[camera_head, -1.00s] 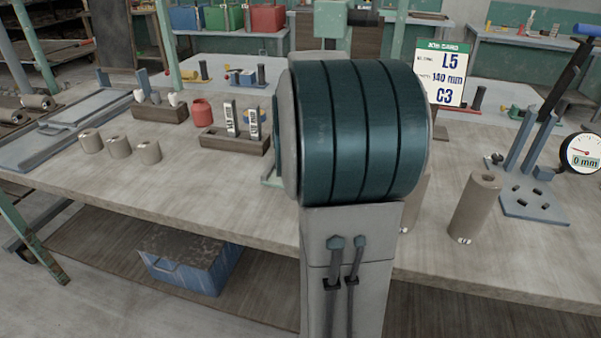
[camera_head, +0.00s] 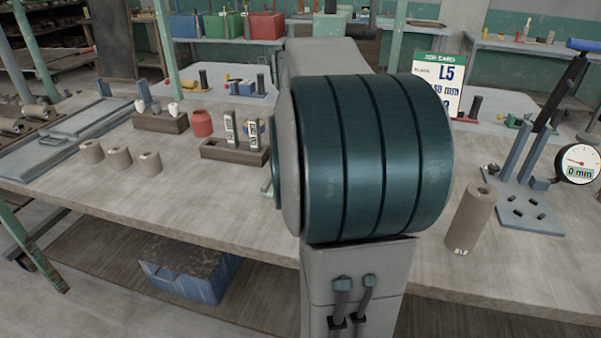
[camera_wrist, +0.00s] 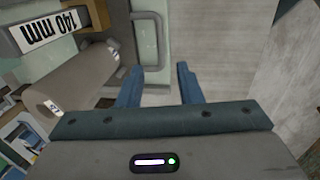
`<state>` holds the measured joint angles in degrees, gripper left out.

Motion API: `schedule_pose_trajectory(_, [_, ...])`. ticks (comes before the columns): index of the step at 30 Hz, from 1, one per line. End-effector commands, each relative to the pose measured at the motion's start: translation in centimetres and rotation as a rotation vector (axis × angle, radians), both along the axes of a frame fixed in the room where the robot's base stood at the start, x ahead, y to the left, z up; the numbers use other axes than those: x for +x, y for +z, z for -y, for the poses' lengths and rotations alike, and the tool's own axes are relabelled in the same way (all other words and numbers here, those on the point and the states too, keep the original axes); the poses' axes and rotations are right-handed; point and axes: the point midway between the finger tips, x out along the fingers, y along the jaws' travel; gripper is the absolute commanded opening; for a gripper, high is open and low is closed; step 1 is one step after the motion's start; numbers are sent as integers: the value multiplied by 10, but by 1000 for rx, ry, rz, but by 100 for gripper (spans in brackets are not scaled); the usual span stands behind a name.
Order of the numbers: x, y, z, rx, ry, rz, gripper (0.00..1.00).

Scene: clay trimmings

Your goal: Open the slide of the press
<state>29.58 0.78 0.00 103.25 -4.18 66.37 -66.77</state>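My gripper (camera_wrist: 160,85) is open in the wrist view, its two blue fingers apart with nothing between them. A grey U-shaped handle (camera_wrist: 149,45) lies just beyond the fingertips, apart from them. It seems fixed to a pale surface, but I cannot tell for sure whether it belongs to the press slide. In the head view my arm hides the gripper and most of what stands behind it.
In the wrist view a clay cylinder (camera_wrist: 72,85) and a "140 mm" block (camera_wrist: 50,30) lie left of the fingers. In the head view a wooden holder (camera_head: 225,153), several clay pieces (camera_head: 120,159), a tall cylinder (camera_head: 470,218) and a dial gauge (camera_head: 577,163) stand on the bench.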

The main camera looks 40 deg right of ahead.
Motion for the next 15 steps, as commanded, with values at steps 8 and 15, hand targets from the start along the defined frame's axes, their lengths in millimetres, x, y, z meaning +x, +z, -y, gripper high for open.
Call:
schedule_pose_trajectory(8, [-5, 45, -6, -1, 0, 2, 33])
schedule_pose_trajectory(15, [-6, 52, -8, 1, 0, -1, 33])
